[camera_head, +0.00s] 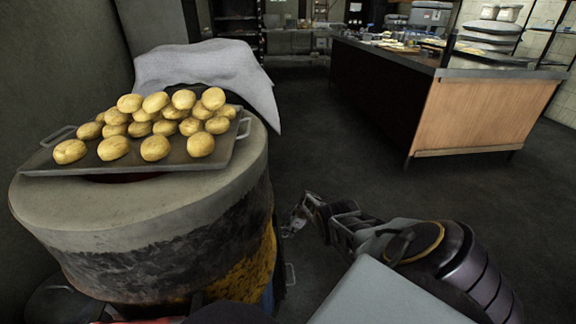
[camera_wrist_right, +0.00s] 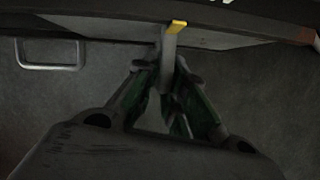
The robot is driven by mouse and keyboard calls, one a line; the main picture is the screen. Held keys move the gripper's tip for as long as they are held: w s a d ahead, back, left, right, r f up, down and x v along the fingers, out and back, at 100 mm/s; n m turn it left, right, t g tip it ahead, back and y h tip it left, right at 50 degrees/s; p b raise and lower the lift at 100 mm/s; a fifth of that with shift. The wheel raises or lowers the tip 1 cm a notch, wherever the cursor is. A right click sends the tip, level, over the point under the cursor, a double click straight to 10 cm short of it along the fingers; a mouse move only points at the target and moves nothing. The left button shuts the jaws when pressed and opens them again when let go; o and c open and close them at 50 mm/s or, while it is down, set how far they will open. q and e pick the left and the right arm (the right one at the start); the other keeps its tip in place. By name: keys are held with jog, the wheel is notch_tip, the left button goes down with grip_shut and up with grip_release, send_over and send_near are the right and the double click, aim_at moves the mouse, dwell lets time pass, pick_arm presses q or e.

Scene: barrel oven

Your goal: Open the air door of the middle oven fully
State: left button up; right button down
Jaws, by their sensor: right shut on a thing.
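The barrel oven (camera_head: 150,235) stands at the left of the head view, a thick grey drum with a dark, yellow-stained side. My right gripper (camera_head: 292,222) is beside the oven's right side, low over the floor. In the wrist view my right gripper (camera_wrist_right: 167,75) is shut on a grey handle (camera_wrist_right: 168,45) with a yellow end, at the dark edge of the oven. I cannot tell from these views how far the air door is open. My left gripper is not in view.
A tray (camera_head: 60,168) of several round buns lies on the oven top, with a grey cloth (camera_head: 215,68) behind it. A metal loop handle (camera_wrist_right: 50,66) is left of my gripper in the wrist view. A wood-sided counter (camera_head: 480,110) stands at the back right. Open floor lies between.

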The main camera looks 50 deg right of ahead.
jog(key=shift+w+d+r, duration=0.25)
jog(key=shift+d, duration=0.1)
jog(key=c, duration=1.5)
grip_release()
jog(key=shift+f, duration=0.1)
jog(key=shift+a+f, duration=0.1)
jog(key=shift+a, duration=0.05)
jog(key=shift+s, duration=0.1)
jog(key=shift+s+d+r, duration=0.1)
jog(key=shift+d+r, duration=0.1)
jog(key=shift+r, duration=0.25)
jog(key=shift+s+r, duration=0.3)
jog(key=shift+r, duration=0.35)
jog(key=shift+v, duration=4.85)
jog(key=shift+d, duration=0.1)
